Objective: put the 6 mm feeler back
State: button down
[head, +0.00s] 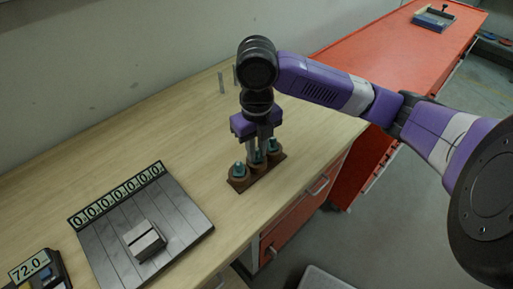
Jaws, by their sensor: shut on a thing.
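My gripper (260,146), at the end of the purple arm, points down over a small brown rack (238,186) near the front edge of the wooden bench. The rack carries round brown pieces with teal tops, the left one (238,171) clearest. My gripper is shut on a feeler at the rack's middle or just behind it. The fingers hide most of the feeler, and its size cannot be read. I cannot tell whether it touches the rack.
A dark slatted plate (183,222) with a row of zero displays (117,194) lies to the left, with a grey block (144,240) on it. A display reading 72.0 (30,266) is at lower left. Thin posts (221,84) stand behind my gripper. A red bench (400,65) extends right.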

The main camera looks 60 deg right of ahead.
jog(key=shift+f, duration=0.15)
jog(key=c, duration=1.3)
grip_release()
